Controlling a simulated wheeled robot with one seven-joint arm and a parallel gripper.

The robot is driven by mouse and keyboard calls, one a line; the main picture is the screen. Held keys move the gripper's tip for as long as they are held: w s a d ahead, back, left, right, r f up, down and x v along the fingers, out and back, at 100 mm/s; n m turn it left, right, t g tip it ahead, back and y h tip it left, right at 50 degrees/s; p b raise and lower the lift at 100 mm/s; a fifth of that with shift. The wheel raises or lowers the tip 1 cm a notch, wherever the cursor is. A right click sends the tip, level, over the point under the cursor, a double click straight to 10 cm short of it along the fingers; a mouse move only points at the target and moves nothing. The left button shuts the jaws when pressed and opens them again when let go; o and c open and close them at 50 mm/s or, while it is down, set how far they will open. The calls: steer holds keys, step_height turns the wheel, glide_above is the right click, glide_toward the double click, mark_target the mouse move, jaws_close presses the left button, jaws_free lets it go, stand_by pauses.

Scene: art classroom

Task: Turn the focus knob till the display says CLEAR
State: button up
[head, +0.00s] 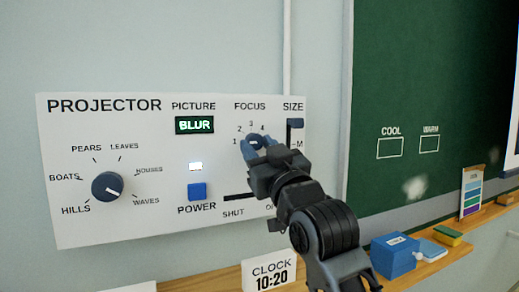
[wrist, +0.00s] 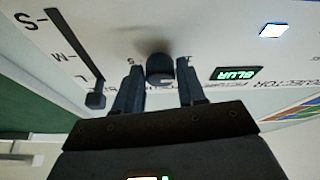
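The projector panel (head: 130,225) is a white board on the wall. Its dark round focus knob (head: 253,139) sits under the FOCUS label, with numbers around it. The picture display (head: 194,125) reads BLUR in lit letters; it also shows upside down in the wrist view (wrist: 237,74). My gripper (head: 257,147) is at the knob, one finger on each side. The knob's pointer is hidden by my gripper.
A picture dial (head: 107,187) and a blue power button (head: 197,191) are left of my gripper. The size slider (head: 295,124) is close on the right. A shutter slot (head: 240,197) lies below. A ledge holds a clock card (head: 270,273) and a blue box (head: 394,256).

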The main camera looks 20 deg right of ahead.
steer(key=c, duration=0.6)
steer(key=shift+a+m, duration=0.1)
steer(key=shift+m, duration=0.2)
steer(key=shift+a+m+h, duration=0.1)
steer(key=shift+m+h, duration=0.5)
steer(key=shift+m, duration=0.2)
steer(key=m+h+b, duration=0.1)
steer(key=m+h, duration=0.1)
steer(key=m, duration=0.1)
steer(key=shift+a+m, duration=0.15)
steer(key=shift+m, duration=0.15)
steer(key=m+g+h+b, duration=0.1)
steer(key=m+h+b, duration=0.1)
steer(key=m+b, duration=0.1)
steer(key=shift+m, duration=0.6)
steer(key=shift+r+m+g+h+b, duration=0.1)
steer(key=shift+m+g+h+b, duration=0.4)
steer(key=shift+m, duration=0.7)
